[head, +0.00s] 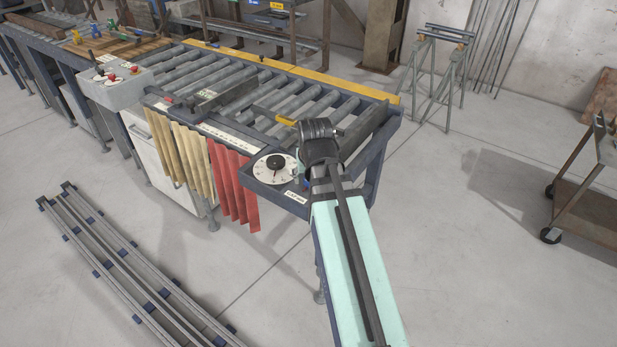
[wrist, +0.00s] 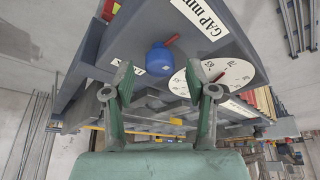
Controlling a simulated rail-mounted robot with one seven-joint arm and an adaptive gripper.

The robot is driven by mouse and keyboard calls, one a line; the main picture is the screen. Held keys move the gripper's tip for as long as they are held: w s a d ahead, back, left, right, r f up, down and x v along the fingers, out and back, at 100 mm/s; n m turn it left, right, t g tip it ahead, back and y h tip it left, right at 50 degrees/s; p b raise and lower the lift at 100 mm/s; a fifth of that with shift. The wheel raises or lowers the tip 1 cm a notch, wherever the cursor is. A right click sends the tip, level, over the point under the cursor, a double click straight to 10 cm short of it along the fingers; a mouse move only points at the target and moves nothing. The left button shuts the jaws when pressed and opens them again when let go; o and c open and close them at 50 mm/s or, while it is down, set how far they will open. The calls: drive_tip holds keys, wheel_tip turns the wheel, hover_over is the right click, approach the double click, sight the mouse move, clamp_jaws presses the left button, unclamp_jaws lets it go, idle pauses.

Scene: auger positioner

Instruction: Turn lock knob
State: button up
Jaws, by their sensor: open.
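A round blue knob (wrist: 161,60) shows in the wrist view on the dark panel, with a short red bar at its upper right. My gripper (wrist: 160,77) is open, with one finger at each side of the picture's middle. The knob appears between and beyond the fingertips; contact is not visible. A white dial (wrist: 238,73) with a red needle lies right of the knob, partly behind the right finger. The dial (head: 262,176) also shows in the head view with a black knob (head: 277,161) on it. My wrist hides the fingers in the head view.
The panel sits at the near end of a roller table (head: 300,105). A yellow strip (head: 300,73) runs along its far side. Tan and red curtains (head: 235,185) hang at its front. A wheeled cart (head: 585,185) stands at right. Open floor lies between.

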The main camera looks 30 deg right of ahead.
drive_tip(key=v, duration=1.1)
drive_tip(key=s+a+f+n+g+y+p, duration=0.1)
drive_tip(key=s+a+f+g, duration=0.25)
drive_tip(key=f, duration=0.85)
drive_tip(key=s+a+f+n+g, duration=0.15)
drive_tip(key=s+a+f, duration=0.25)
drive_tip(key=f, duration=0.7)
drive_tip(key=s+a+f+n+g+y+p, duration=0.1)
drive_tip(key=s+a+f+g, duration=0.25)
drive_tip(key=f, duration=0.85)
drive_tip(key=s+a+f+g+b, duration=0.1)
drive_tip(key=s+a+f, duration=0.1)
drive_tip(key=s+f, duration=0.9)
drive_tip(key=s+a+f+g+b, duration=0.1)
drive_tip(key=s+a+f+b, duration=0.1)
drive_tip(key=s+f, duration=0.9)
drive_tip(key=shift+a+f+h, duration=0.3)
drive_tip(key=shift+a+f, duration=0.05)
drive_tip(key=shift+f, duration=0.15)
